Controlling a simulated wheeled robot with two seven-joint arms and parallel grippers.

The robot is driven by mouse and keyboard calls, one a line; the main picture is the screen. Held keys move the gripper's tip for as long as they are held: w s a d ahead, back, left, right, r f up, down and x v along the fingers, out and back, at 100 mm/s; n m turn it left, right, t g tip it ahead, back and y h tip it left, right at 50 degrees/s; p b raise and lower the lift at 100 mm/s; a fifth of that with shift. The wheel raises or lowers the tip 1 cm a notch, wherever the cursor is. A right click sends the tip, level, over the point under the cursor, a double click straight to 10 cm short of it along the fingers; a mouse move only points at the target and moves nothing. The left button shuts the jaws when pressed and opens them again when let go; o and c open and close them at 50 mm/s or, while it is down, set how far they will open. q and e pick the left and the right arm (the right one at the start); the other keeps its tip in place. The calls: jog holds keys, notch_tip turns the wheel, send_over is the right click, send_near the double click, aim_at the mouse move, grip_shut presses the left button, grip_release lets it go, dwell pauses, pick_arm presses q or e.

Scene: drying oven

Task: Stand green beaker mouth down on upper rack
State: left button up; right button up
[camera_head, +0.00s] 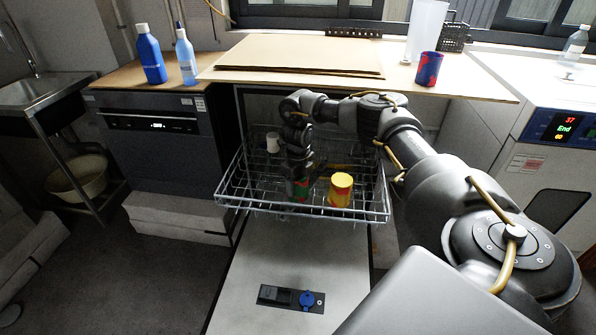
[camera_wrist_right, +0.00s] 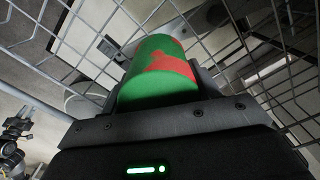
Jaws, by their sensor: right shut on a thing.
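The green beaker (camera_wrist_right: 158,72) has red patches and sits between the fingers of my right gripper (camera_wrist_right: 155,100) in the right wrist view. The gripper is shut on it. In the head view my right gripper (camera_head: 299,172) points down at the upper rack (camera_head: 235,205), with the green beaker (camera_head: 299,188) low over or in its front middle. I cannot tell whether the beaker touches the wires, or which way its mouth faces. The rack is a pulled-out wire basket. My left gripper does not show in the head view.
A yellow beaker (camera_head: 340,190) stands close right of the green one in the rack. A white cup (camera_head: 272,142) is at the back left. The open door (camera_head: 285,260) lies below. A red and blue cup (camera_head: 428,70) stands on the counter. The rack's left front looks free.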

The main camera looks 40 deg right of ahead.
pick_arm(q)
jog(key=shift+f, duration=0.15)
pick_arm(e)
jog(key=shift+f, duration=0.3)
dwell(0.4)
jog(key=o, duration=1.1)
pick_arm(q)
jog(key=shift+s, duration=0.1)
pick_arm(e)
notch_tip(320, 180, up, 3)
jog(key=shift+w+r, duration=0.1)
notch_tip(320, 180, up, 2)
jog(key=shift+p, duration=0.4)
notch_tip(320, 180, up, 5)
jog(key=shift+f+p, duration=0.15)
jog(key=shift+p, duration=0.7)
jog(key=shift+r, duration=0.5)
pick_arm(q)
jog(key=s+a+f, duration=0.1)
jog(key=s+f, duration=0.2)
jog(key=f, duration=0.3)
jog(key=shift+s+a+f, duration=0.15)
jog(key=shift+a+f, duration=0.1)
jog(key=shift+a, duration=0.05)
